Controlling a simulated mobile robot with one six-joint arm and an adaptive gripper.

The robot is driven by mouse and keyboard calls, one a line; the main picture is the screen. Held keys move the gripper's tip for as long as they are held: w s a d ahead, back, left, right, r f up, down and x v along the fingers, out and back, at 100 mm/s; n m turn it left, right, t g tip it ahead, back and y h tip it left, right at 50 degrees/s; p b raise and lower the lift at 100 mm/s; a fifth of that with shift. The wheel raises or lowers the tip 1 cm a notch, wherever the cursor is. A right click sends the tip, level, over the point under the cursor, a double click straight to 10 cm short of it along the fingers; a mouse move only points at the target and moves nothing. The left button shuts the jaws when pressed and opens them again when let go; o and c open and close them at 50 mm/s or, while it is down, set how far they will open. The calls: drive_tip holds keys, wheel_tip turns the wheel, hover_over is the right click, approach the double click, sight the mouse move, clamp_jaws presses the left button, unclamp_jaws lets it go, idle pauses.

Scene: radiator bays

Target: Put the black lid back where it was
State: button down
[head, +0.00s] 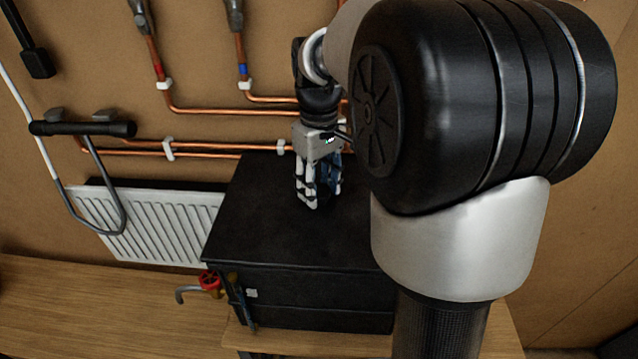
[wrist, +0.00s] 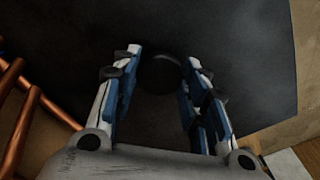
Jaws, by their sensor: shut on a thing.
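The black lid (head: 262,222) is a broad flat panel over the top of a black box (head: 320,312). Its edge looks roughly in line with the box walls; I cannot tell whether it rests fully on them or is slightly raised. My gripper (head: 318,203) points down at the lid, right of its middle. In the wrist view, my gripper (wrist: 160,60) is shut on a dark round knob (wrist: 160,74) of the lid (wrist: 240,45). My arm hides the box's right side in the head view.
A red-handled valve (head: 209,281) and a dark tool (head: 241,302) are at the box's left front corner. A white radiator (head: 160,225) and copper pipes (head: 210,150) are on the wall behind. The wooden bench (head: 90,310) is clear at left.

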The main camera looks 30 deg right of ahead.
drive_tip(key=shift+f, duration=0.4)
drive_tip(key=c, duration=0.9)
unclamp_jaws()
drive_tip(key=shift+o, duration=0.2)
